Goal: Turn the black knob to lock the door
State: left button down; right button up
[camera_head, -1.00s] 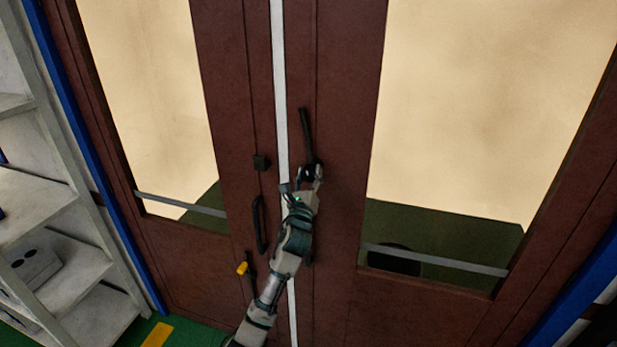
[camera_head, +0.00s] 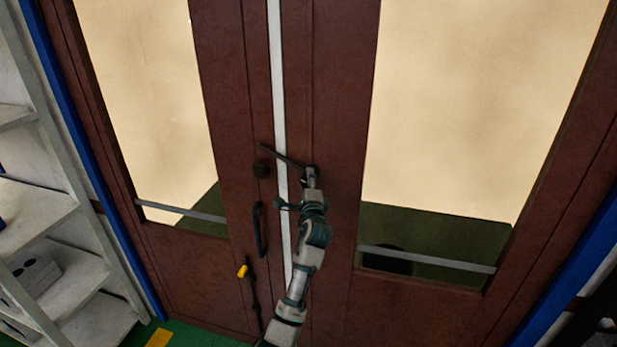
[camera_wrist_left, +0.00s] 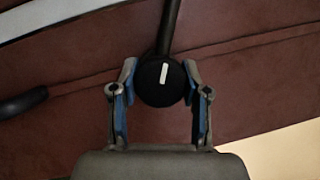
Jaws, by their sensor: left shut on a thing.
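The black knob (camera_wrist_left: 161,82) is round with a white mark and sits between the two fingers of my left gripper (camera_wrist_left: 160,88) in the left wrist view. The gripper is shut on it. In the head view my left gripper (camera_head: 311,178) covers most of the knob at the right door leaf. A dark bar (camera_head: 283,157) runs from the knob up and left, across the white strip, its end close to a small black catch (camera_head: 261,169) on the left leaf. The brown double door (camera_head: 340,130) stands closed. My right gripper is not in view.
A black handle (camera_head: 259,230) is on the left leaf, with a yellow-tipped bolt (camera_head: 243,271) below it. A white shelf (camera_head: 40,215) stands at the left. The door front right of my arm is clear.

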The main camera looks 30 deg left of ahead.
pick_arm(q)
jog(key=n+g+p, duration=0.1)
jog(key=n+p, duration=0.1)
jog(key=n, duration=0.1)
jog(key=shift+r+n+h+p, duration=0.15)
jog(key=shift+n+h+p, duration=0.15)
jog(key=shift+n, duration=0.1)
jog(key=shift+n+g+p, duration=0.3)
jog(key=shift+n+p, duration=0.1)
jog(key=shift+n, duration=0.1)
jog(key=shift+f, duration=0.2)
jog(key=c, duration=0.6)
grip_release()
jog(key=shift+s+a+f, duration=0.1)
jog(key=shift+o, duration=0.3)
jog(key=shift+a, duration=0.1)
